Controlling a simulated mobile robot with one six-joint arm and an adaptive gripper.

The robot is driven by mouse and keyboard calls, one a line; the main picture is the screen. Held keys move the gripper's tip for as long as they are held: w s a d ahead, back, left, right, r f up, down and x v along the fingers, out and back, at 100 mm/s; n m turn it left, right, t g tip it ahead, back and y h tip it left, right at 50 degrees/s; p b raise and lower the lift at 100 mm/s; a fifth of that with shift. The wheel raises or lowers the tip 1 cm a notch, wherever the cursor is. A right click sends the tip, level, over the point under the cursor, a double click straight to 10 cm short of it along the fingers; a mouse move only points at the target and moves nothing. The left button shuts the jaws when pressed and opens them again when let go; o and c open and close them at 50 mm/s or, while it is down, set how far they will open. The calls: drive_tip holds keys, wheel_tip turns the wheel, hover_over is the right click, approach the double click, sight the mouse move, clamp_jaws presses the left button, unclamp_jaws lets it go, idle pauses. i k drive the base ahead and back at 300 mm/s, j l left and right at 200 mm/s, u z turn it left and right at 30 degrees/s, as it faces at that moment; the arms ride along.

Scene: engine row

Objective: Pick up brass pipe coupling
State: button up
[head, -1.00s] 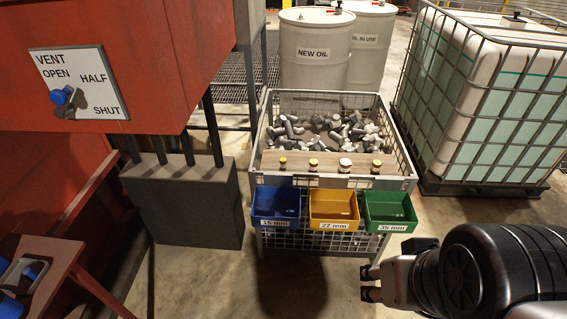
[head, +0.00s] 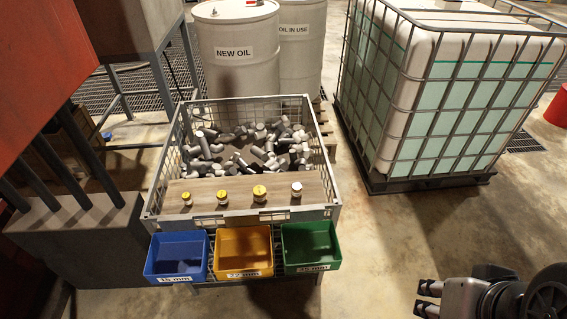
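Several small pipe fittings stand in a row on a wooden board (head: 240,205) at the front of a wire crate. From left to right they are a yellow-topped fitting (head: 187,198), a second yellow-and-white one (head: 222,197), a larger golden one (head: 260,193) and a pale whitish one (head: 297,189). They are too small to tell which is the brass pipe coupling. My gripper (head: 427,298) is at the lower right, pointing left. Its two fingers are apart with nothing between them. It is well clear of the fittings, to their right.
Blue (head: 178,257), yellow (head: 243,253) and green (head: 310,246) bins hang on the crate front. Grey pipe pieces (head: 240,150) fill the crate behind the board. A caged tank (head: 450,100) stands behind right. Floor is clear between crate and gripper.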

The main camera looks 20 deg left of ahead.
sight(187, 197)
drive_tip(key=i+l, duration=0.2)
drive_tip(key=i, duration=0.25)
drive_tip(key=i+l, duration=0.25)
drive_tip(key=i, duration=0.15)
drive_tip(key=i+l, duration=0.2)
drive_tip(key=i, duration=0.25)
drive_tip(key=i+l, duration=0.2)
drive_tip(key=i, duration=0.2)
drive_tip(key=i+l, duration=0.25)
drive_tip(key=i, duration=0.2)
drive_tip(key=i+j+u, duration=0.1)
drive_tip(key=u, duration=0.4)
drive_tip(key=i+u, duration=0.25)
drive_tip(key=u, duration=0.25)
drive_tip(key=i+u, duration=0.15)
drive_tip(key=u, duration=0.3)
drive_tip(key=i+l+u, duration=0.15)
drive_tip(key=u, duration=0.35)
drive_tip(key=i+l+u, duration=0.15)
drive_tip(key=u, duration=0.35)
drive_tip(key=i+l+u, duration=0.1)
drive_tip(key=i+u, duration=0.15)
drive_tip(key=u, duration=0.25)
drive_tip(key=i+l+u, duration=0.2)
drive_tip(key=u, duration=0.25)
drive_tip(key=i+l+u, duration=0.25)
drive_tip(key=u, duration=0.25)
